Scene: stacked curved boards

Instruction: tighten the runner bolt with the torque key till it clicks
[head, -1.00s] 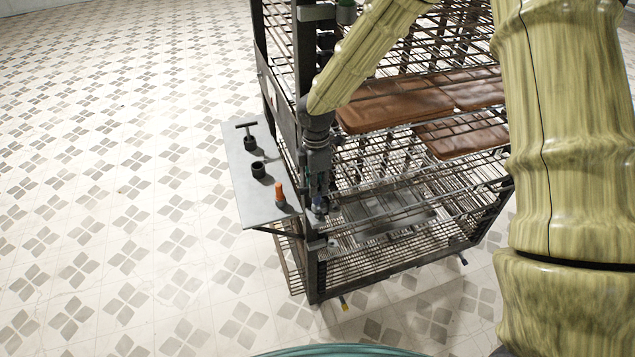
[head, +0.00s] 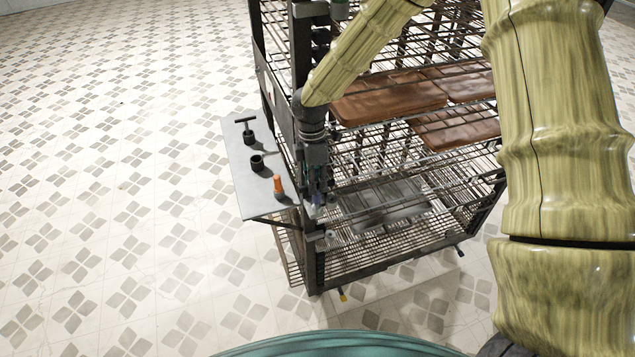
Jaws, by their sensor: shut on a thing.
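My gripper (head: 317,198) points down at the near left corner post of the wire rack (head: 312,262), just right of a small side shelf. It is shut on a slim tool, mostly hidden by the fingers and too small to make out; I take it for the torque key. The runner bolt cannot be told apart from the fittings at the post, so I cannot tell whether the tool touches it. On the side shelf (head: 245,188) stand a black T-handled tool (head: 245,128) in a holder, an empty black cup (head: 257,162) and an orange-handled tool (head: 278,186).
Brown curved boards (head: 390,97) lie on the rack's upper wire shelves, close right of my forearm. A grey metal tray (head: 385,205) sits on a lower level. The patterned tile floor (head: 110,200) is open to the left.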

